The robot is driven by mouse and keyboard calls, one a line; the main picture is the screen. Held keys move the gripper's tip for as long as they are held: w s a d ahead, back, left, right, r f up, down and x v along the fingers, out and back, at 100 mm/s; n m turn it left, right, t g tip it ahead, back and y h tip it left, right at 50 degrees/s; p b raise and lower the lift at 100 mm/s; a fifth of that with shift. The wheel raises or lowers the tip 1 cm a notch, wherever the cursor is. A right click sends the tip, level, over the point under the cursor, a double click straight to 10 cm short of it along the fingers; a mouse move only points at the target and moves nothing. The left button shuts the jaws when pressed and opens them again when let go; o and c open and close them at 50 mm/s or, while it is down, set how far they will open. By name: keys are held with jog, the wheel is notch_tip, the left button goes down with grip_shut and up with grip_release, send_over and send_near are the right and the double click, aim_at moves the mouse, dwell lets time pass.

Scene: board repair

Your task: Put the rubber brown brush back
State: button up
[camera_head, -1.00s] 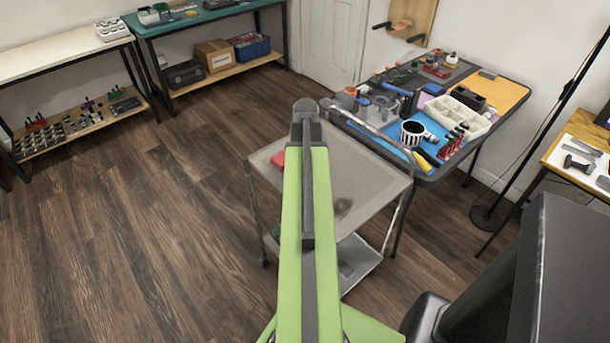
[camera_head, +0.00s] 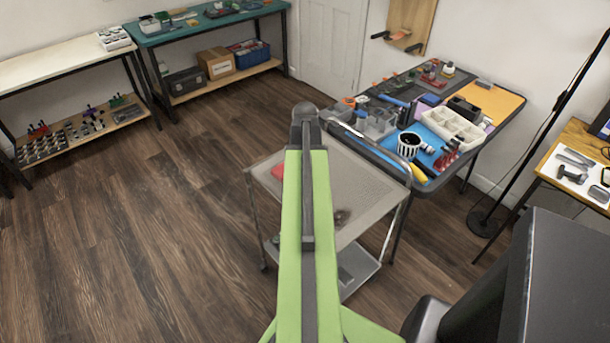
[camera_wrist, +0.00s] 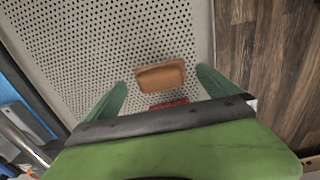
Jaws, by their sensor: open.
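A brown-orange block (camera_wrist: 160,76), which may be the brown brush, lies on the perforated grey cart top (camera_wrist: 75,45) in the wrist view. My gripper (camera_wrist: 160,84) is open, with one green finger to each side of the block and a gap to both. I cannot tell its height above the cart. In the head view my green arm covers part of the cart (camera_head: 365,190), and the gripper itself is hidden.
A crowded worktable (camera_head: 423,188) stands beyond the cart, with a striped cup (camera_head: 409,146) and a white divided tray (camera_head: 453,124). A floor lamp base (camera_head: 484,224) stands at right. The floor at left is clear.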

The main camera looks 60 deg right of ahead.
notch_tip(320, 180, up, 8)
jog(key=p, duration=0.6)
jog(key=shift+f, duration=0.1)
jog(key=w+a+n, duration=0.1)
jog(key=w+a, duration=0.8)
jog(key=a, duration=0.3)
jog(key=w+a+n, duration=0.1)
jog(key=w+a, duration=0.8)
jog(key=a, duration=0.3)
jog(key=w+a, duration=0.2)
jog(key=a, duration=1.1)
jog(key=w+a+n, duration=0.1)
jog(key=a, duration=1.2)
jog(key=shift+w+n, duration=0.3)
jog(key=shift+w, duration=0.1)
